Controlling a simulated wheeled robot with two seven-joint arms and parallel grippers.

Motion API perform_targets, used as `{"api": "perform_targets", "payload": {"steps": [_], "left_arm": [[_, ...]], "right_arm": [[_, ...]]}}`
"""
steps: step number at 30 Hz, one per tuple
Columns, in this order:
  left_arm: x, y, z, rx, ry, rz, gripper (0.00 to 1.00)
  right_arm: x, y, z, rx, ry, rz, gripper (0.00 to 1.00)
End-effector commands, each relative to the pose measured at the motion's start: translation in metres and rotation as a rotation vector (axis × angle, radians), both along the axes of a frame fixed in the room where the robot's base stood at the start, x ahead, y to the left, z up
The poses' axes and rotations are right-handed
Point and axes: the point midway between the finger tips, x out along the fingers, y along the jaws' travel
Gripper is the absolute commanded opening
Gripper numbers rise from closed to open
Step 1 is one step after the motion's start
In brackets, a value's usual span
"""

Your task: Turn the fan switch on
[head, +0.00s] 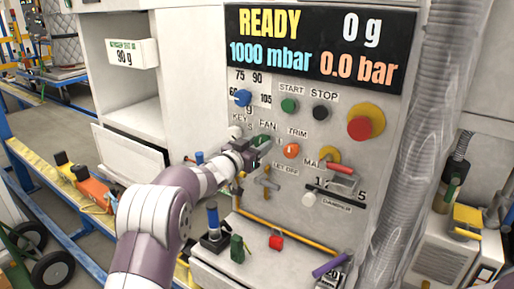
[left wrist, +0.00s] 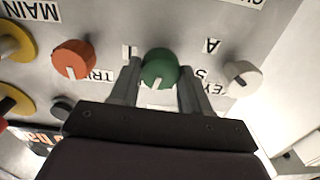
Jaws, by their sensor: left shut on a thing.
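The fan switch is a green knob (head: 263,141) under the FAN label (head: 268,125) on the light grey control panel (head: 330,225). My left gripper (head: 257,147) reaches it from the left in the head view and hides part of it. In the left wrist view, which shows the panel upside down, the green knob (left wrist: 160,66) sits between the two fingers of the left gripper (left wrist: 157,75), one on each side. The gripper is shut on the knob. A white mark on the knob's face shows at its lower edge there. My right gripper is not in view.
The orange TRIM knob (head: 291,150) and the white KEY knob (head: 235,131) flank the fan knob. A red-handled lever (head: 341,168) is lower right. A ledge (head: 262,268) below holds small tools. A ribbed hose (head: 425,120) runs down the right.

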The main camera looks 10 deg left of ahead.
Motion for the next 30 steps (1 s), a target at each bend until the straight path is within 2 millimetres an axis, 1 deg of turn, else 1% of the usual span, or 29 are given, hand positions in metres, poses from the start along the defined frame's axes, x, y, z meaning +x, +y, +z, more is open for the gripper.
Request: {"api": "perform_targets", "payload": {"steps": [1,30], "left_arm": [[0.000,0.000,-0.004,0.038,-0.013,0.000,0.16],[0.000,-0.001,-0.006,0.887,-0.360,0.000,0.16]], "right_arm": [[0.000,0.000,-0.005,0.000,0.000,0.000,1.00],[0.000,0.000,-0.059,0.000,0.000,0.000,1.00]]}}
